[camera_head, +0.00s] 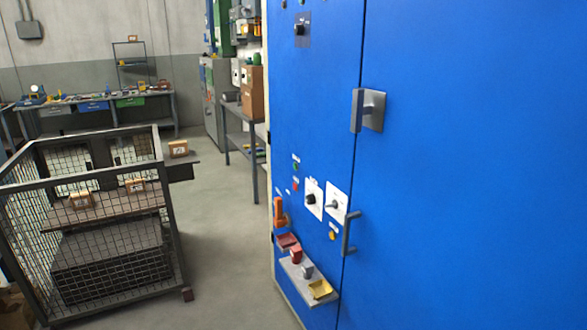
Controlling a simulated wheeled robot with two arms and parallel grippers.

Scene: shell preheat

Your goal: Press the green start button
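The blue cabinet (460,200) fills the right half of the head view. The buttons are too small to tell whether either is pressed. Neither of my grippers is in view.
A small shelf (310,287) with red, grey and yellow items juts from the cabinet's lower left. A grey handle (348,233) sticks out above it. A wire-mesh cage (100,220) stands at the left. Open floor (225,240) lies between cage and cabinet.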

